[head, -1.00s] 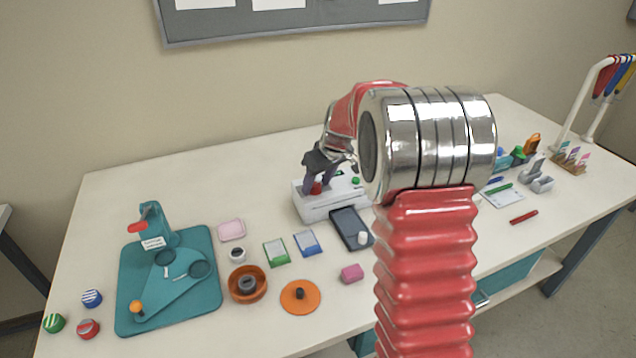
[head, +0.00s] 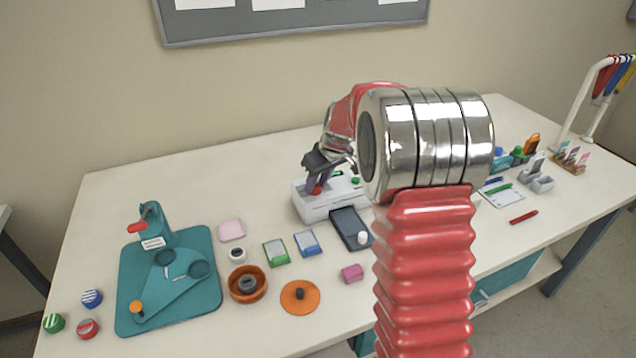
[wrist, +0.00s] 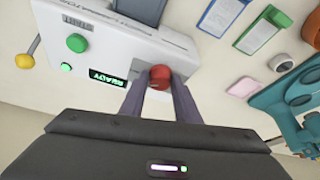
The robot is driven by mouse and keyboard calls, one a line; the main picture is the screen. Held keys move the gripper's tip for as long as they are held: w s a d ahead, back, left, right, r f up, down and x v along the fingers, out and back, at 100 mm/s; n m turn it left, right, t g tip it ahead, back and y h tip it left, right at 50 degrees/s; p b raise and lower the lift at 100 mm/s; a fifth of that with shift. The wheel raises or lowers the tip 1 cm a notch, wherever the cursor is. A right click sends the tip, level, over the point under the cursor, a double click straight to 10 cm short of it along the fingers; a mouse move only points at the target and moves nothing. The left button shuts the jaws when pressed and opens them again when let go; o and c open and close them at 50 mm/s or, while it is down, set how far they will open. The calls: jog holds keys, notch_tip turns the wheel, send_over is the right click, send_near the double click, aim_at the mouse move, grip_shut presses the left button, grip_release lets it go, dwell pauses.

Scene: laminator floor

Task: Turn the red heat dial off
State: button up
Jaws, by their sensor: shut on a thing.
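The white laminator (head: 323,208) stands on the table, partly behind my arm in the head view. Its red heat dial (head: 317,189) is at its left end. In the wrist view the red dial (wrist: 160,77) sits between my fingertips. My gripper (head: 317,182) is shut on the dial, with a finger on either side. The wrist view also shows the laminator's front (wrist: 110,50), a green START button (wrist: 77,43) and a lit display reading READY (wrist: 106,77). The dial's pointer mark and its setting cannot be made out.
A dark tray (head: 350,229) lies in front of the laminator. Blue (head: 308,243) and green (head: 276,252) packs, an orange bowl (head: 248,285) and a teal press (head: 165,275) are to the left. Pens and small holders stand right of my arm.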

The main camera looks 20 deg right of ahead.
jog(key=shift+d+n, duration=0.1)
jog(key=shift+n, duration=0.4)
jog(key=shift+w+d+n+g+y, duration=0.1)
jog(key=shift+n+g+y, duration=0.35)
jog(key=shift+n, duration=1)
jog(key=shift+w+d+n+g+y, duration=0.15)
jog(key=shift+n+y, duration=0.5)
jog(key=shift+n, duration=0.8)
jog(key=shift+s+a, duration=0.1)
jog(key=o, duration=1)
jog(key=shift+r, duration=0.1)
jog(key=v, duration=1.3)
jog(key=shift+r, duration=0.25)
